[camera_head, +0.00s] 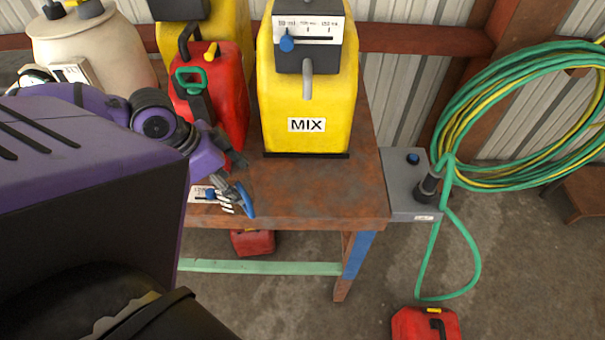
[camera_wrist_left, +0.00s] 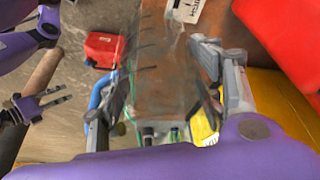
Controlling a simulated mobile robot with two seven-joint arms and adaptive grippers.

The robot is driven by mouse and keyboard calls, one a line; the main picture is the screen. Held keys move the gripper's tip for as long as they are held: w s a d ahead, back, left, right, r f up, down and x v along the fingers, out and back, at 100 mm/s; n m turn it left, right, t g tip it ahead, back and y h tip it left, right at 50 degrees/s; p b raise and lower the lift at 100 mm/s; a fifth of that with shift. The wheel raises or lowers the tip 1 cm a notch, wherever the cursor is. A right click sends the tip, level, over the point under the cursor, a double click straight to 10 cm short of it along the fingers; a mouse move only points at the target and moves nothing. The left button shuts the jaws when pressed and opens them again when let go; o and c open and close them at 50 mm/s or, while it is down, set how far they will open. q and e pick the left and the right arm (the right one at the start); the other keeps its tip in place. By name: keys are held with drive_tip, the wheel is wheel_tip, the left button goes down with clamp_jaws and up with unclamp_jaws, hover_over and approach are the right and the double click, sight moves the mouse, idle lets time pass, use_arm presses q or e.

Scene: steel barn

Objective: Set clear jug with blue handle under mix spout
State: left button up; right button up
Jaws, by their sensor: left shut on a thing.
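The yellow mix dispenser (camera_head: 307,105) stands on the rusty table with a grey spout (camera_head: 308,82) above its MIX label. The clear jug with the blue handle (camera_head: 246,201) is left of and nearer than the dispenser; its see-through body and dark marks show in the left wrist view (camera_wrist_left: 150,62). My left gripper (camera_head: 228,186) is shut on the jug, fingers on both sides in the wrist view. Whether the jug touches the table is unclear. My right gripper (camera_wrist_left: 62,98) shows at the left of the wrist view, its fingers apart and empty.
A red can (camera_head: 222,95) with a green cap stands left of the dispenser, a beige tank (camera_head: 95,50) behind. A label card (camera_head: 203,195) lies at the table's front edge. A grey box (camera_head: 410,190) adjoins the right edge. Bare table (camera_head: 325,190) lies before the dispenser.

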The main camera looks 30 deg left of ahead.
use_arm(q)
drive_tip(key=shift+w+d+f, duration=0.55)
drive_tip(key=shift+w+d, duration=1.2)
drive_tip(key=shift+w, duration=0.6)
drive_tip(key=shift+w+d+f, duration=0.6)
drive_tip(key=shift+w+d, duration=1.1)
drive_tip(key=shift+w, duration=0.65)
drive_tip(key=shift+w+d+f, duration=0.55)
drive_tip(key=shift+w+d, duration=1.2)
drive_tip(key=shift+w, duration=0.6)
drive_tip(key=shift+f, duration=0.1)
drive_tip(key=o, duration=1.2)
drive_tip(key=shift+f, duration=0.1)
drive_tip(key=v, duration=1.2)
